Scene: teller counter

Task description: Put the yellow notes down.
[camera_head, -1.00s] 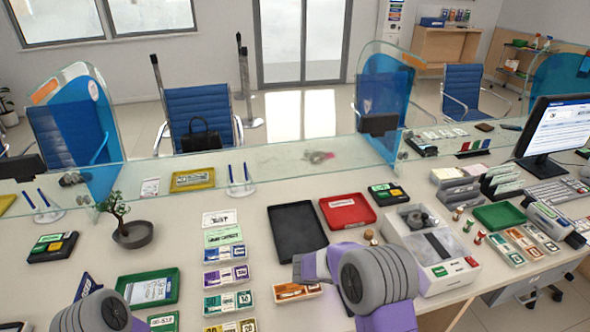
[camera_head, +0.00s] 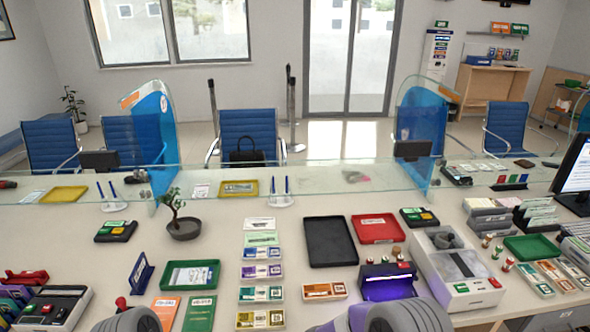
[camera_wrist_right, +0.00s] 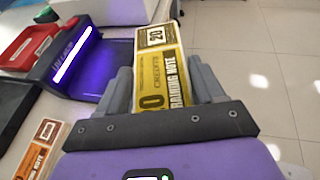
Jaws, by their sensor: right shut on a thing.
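My right gripper (camera_wrist_right: 162,80) is shut on the yellow notes (camera_wrist_right: 164,72) in the right wrist view. They are marked 20 and "training note", and they stick out forward between the fingers. The notes are held beside the glowing purple lamp device (camera_wrist_right: 75,62), which is to their left. In the head view only grey and purple links of my right arm show at the bottom edge; the held notes cannot be made out there. A yellow bundle (camera_head: 260,318) lies at the near end of the note column on the counter. My left gripper is not visible.
An orange bundle (camera_head: 325,291) lies left of the lamp device (camera_head: 388,282). A black tray (camera_head: 330,242) and a red tray (camera_head: 378,229) are behind it. A white counting machine (camera_head: 455,265) stands at its right. The wrist view shows floor (camera_wrist_right: 265,60) on the right.

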